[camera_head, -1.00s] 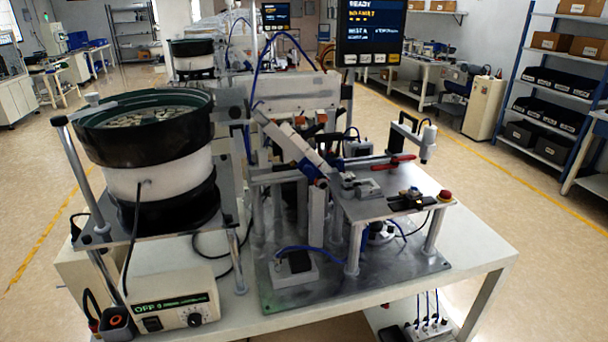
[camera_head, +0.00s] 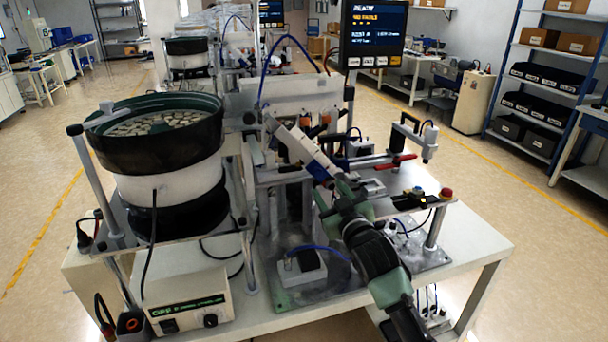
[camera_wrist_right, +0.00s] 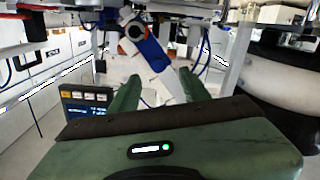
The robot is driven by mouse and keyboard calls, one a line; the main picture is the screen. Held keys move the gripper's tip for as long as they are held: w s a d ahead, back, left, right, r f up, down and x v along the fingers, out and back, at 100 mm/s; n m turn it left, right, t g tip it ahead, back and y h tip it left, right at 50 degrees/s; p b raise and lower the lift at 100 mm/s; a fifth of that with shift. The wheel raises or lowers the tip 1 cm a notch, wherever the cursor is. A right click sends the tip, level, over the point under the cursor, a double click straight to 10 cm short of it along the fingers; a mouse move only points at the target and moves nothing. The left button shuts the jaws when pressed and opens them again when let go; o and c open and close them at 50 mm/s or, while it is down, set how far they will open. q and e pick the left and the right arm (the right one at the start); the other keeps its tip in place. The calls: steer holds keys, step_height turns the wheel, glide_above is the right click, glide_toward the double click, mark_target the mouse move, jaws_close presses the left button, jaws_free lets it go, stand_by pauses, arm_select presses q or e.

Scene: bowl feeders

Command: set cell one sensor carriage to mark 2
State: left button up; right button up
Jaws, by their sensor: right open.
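The cell one station stands on the white table (camera_head: 485,245). A pale sloping track (camera_head: 302,147) ends in a blue block (camera_head: 320,172), which may be the sensor carriage; I cannot read any marks. My right gripper (camera_head: 332,192) is open and empty, just below and in front of the blue block. In the right wrist view, its two green fingers (camera_wrist_right: 158,88) are spread apart, with the blue part (camera_wrist_right: 148,52) and a round orange-brown end beyond them. They appear apart from it. My left gripper is not in view.
A black-and-white bowl feeder (camera_head: 165,170) full of small parts stands left of the track, with a controller box (camera_head: 190,305) below. A lit display (camera_head: 375,35) stands behind. A metal plate with a red knob (camera_head: 446,193) lies right of my gripper.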

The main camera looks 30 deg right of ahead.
mark_target(318, 174)
steer(key=x, duration=0.2)
steer(key=p+x, duration=0.1)
steer(key=x, duration=0.2)
steer(key=p+x, duration=0.1)
steer(key=x, duration=0.1)
steer(key=shift+w+d+r, duration=0.1)
steer(key=shift+w+r, duration=0.2)
jaws_close()
stand_by(1.2)
